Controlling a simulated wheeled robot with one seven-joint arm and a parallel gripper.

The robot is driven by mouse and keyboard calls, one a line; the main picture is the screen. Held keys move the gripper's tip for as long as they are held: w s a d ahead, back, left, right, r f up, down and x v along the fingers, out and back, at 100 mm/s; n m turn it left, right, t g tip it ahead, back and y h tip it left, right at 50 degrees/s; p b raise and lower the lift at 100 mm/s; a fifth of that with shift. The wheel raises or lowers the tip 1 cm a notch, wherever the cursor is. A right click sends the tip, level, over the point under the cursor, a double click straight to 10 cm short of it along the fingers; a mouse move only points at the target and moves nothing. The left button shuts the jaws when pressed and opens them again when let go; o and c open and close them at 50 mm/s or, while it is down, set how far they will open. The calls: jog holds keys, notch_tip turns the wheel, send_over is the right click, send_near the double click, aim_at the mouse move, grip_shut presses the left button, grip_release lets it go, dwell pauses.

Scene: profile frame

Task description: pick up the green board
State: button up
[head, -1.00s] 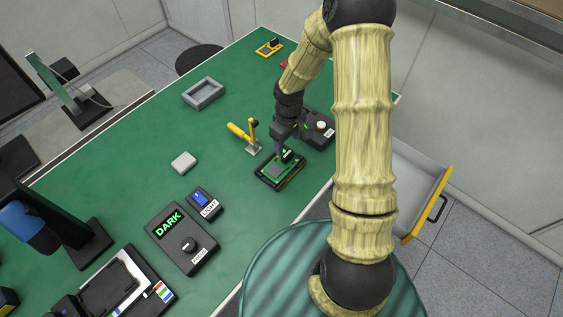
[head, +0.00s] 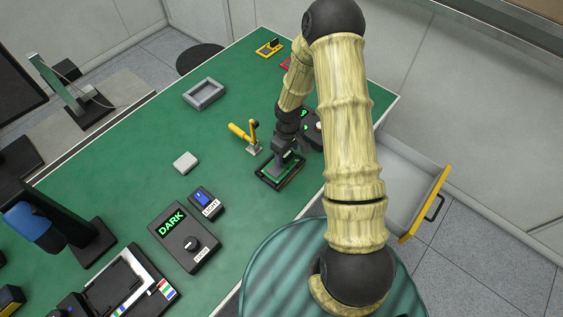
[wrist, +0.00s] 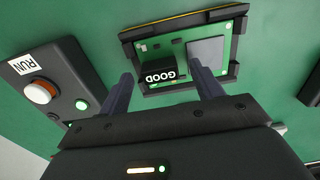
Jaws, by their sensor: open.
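The green board (wrist: 190,52) lies in a black frame (wrist: 127,45) on the green table; it carries a grey square chip and a black block lettered GOOD. In the head view the board (head: 273,171) is partly hidden by my gripper (head: 286,155). In the wrist view my gripper (wrist: 165,75) is open, with its two fingers pointing at the board's near edge, on either side of the GOOD block (wrist: 160,72). I cannot tell whether the fingers touch the board.
A black box with a RUN label and a round button (wrist: 45,92) stands close beside my gripper. A yellow-handled clamp (head: 245,138) stands just left of the board. A DARK display box (head: 184,236) and a blue-screened LIGHT box (head: 205,202) lie nearer. A grey frame (head: 203,94) lies farther back.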

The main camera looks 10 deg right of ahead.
aim_at(287, 154)
jog(key=shift+c, duration=0.4)
jog(key=c, duration=1)
jog(key=shift+r, duration=0.1)
jog(key=shift+c, duration=0.2)
notch_tip(287, 154, up, 10)
jog(key=b, duration=0.2)
